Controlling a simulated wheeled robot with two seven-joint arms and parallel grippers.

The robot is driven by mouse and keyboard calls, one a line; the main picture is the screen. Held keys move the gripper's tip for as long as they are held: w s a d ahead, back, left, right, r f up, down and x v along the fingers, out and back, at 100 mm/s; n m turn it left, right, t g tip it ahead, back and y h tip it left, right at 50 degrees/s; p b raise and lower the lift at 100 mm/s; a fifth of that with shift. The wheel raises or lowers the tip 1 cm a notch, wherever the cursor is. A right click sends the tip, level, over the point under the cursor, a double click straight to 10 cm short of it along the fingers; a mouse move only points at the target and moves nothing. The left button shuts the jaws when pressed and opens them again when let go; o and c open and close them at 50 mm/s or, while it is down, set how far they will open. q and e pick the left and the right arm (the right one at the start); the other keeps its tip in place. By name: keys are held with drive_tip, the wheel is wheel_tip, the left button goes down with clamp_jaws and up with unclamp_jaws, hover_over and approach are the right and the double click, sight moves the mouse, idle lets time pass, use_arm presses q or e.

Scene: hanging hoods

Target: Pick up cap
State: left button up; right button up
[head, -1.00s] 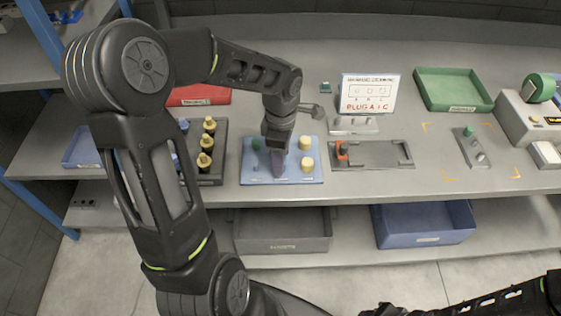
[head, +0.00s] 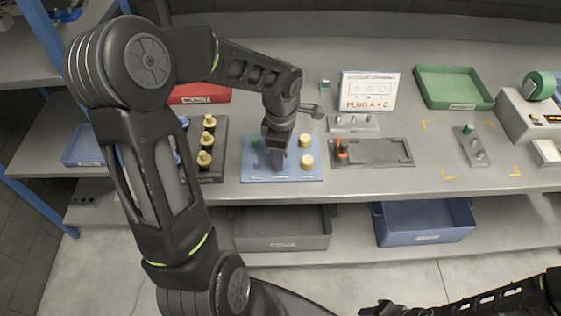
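A blue tray (head: 255,176) on the bench holds small caps. Two cream-yellow caps (head: 306,141) stand on its right side, one behind the other. A green cap (head: 257,142) stands at its back left. My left gripper (head: 279,160) points down over the middle of the tray, between the green cap and the yellow ones. Its fingers look dark and purplish, and I cannot tell whether they are open, shut or holding anything. They hide the tray's middle. My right gripper (head: 382,308) is only partly in view at the bottom edge, away from the bench.
A dark rack (head: 212,178) with yellow-topped pieces stands left of the tray. A grey fixture (head: 378,152) with an orange part is to the right. A sign (head: 369,91) reads "PLUG A + C". A green bin (head: 453,87) is at the back right.

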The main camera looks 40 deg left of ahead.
use_arm(q)
clamp_jaws()
wheel_tip(320, 180, up, 10)
drive_tip(key=b, duration=0.1)
idle(0.6)
idle(0.5)
